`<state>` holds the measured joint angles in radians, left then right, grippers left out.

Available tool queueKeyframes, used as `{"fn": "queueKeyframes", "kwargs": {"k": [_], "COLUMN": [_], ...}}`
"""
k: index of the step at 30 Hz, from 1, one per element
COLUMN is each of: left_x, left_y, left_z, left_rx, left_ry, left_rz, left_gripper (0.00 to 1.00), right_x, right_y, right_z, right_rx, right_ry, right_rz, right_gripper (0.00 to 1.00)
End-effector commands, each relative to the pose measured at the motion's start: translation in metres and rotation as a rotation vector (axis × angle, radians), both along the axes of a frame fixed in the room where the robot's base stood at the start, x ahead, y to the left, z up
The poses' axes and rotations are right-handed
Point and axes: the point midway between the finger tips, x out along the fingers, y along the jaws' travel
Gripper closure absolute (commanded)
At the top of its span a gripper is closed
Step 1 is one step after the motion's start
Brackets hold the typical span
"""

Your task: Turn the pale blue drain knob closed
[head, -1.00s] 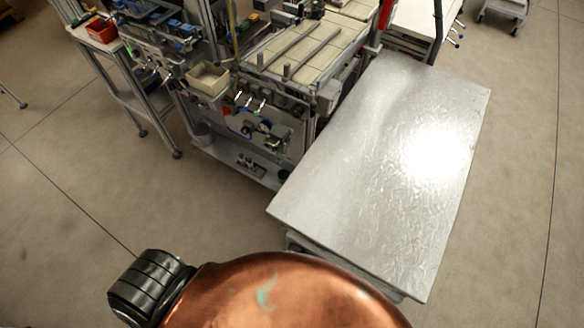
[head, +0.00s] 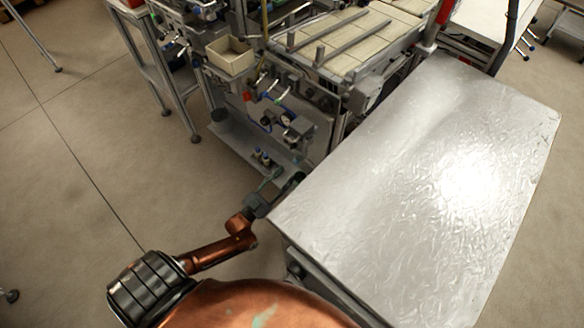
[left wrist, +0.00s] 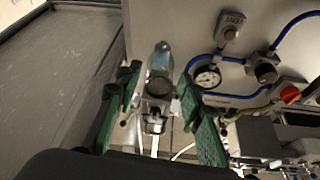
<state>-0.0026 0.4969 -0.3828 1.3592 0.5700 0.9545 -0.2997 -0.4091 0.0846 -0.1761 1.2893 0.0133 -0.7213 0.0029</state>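In the left wrist view a clear filter bowl (left wrist: 160,66) hangs from the panel fittings, with a small pale blue knob (left wrist: 162,46) at its end. My left gripper (left wrist: 158,88) has its two green-padded fingers spread apart. In the picture the bowl lies between the fingertips, and the knob lies just past them. I see no contact, and the exact depth is unclear. In the head view my left gripper (head: 280,188) reaches low toward the machine's lower shelf, beside the metal table. The knob cannot be made out there. My right gripper is not in view.
A pressure gauge (left wrist: 207,76), a red knob (left wrist: 290,93) and blue tubes sit right of the gripper on the panel. The shiny metal table (head: 420,190) stands close on the right in the head view. Open floor (head: 80,190) lies to the left.

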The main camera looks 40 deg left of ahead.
Motion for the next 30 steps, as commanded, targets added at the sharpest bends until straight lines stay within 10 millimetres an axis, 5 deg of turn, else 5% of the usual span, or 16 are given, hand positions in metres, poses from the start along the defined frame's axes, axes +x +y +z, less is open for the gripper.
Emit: {"fn": "queueKeyframes", "kwargs": {"k": [9,20,30], "left_x": [0.038,0.043,0.043], "left_y": [-0.005,-0.006,-0.006], "left_z": [0.014,0.017,0.016], "left_rx": [0.0,0.002,0.001], "left_ry": [0.003,0.004,0.004], "left_rz": [0.0,0.0,0.001], "left_gripper": [0.65,0.65,0.88], "right_x": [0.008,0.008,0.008], "right_y": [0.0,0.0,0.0], "right_z": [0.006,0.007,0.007], "right_rx": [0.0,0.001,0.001], "right_ry": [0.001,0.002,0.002], "right_rz": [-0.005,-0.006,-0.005], "right_gripper": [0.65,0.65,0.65]}}
